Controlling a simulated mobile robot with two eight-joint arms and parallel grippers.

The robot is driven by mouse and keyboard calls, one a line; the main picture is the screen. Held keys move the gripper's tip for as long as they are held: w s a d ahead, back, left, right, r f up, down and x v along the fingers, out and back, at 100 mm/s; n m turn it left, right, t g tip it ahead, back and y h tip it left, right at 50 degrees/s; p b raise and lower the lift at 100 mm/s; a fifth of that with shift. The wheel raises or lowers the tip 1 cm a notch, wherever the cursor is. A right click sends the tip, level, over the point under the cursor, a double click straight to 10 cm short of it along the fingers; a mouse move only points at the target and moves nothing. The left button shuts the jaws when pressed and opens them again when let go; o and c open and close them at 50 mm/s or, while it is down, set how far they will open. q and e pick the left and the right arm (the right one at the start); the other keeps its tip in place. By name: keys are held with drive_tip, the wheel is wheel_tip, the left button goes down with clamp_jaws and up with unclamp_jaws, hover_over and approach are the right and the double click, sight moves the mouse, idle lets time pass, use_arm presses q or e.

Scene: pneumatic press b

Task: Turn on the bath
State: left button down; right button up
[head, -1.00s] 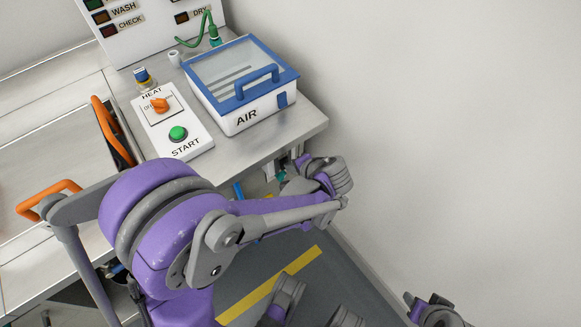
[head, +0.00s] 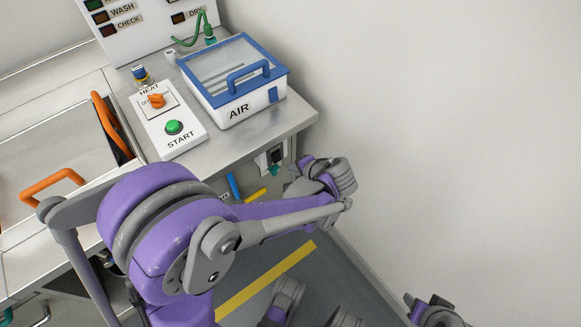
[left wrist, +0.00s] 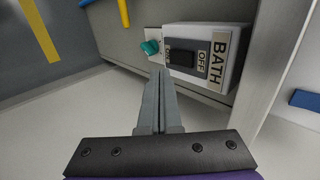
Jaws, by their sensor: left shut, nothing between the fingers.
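The bath switch is a pale box on the side of the bench, labelled BATH, in the left wrist view (left wrist: 233,62). It has a black rocker (left wrist: 180,58) with OFF marked on one side; which side is pressed in I cannot tell. The box shows small below the bench edge in the head view (head: 266,157). My left gripper (left wrist: 158,75) is shut and empty. Its fingertips are just short of the box, below the rocker in the wrist picture; I see no clear contact. In the head view its fingers are hidden behind my wrist.
A teal knob (left wrist: 150,47) sits beside the switch box. On the bench stand a HEAT and START panel (head: 167,120) and a blue-lidded AIR box (head: 235,80). Orange handles (head: 52,182) are at left. A white wall (head: 450,130) is at right.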

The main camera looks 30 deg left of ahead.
use_arm(q)
drive_tip(key=p+v, duration=0.2)
drive_tip(key=v, duration=0.6)
drive_tip(key=shift+r, duration=0.35)
use_arm(e)
drive_tip(key=r, duration=0.3)
drive_tip(key=shift+a, duration=0.2)
use_arm(q)
drive_tip(key=shift+s, duration=0.1)
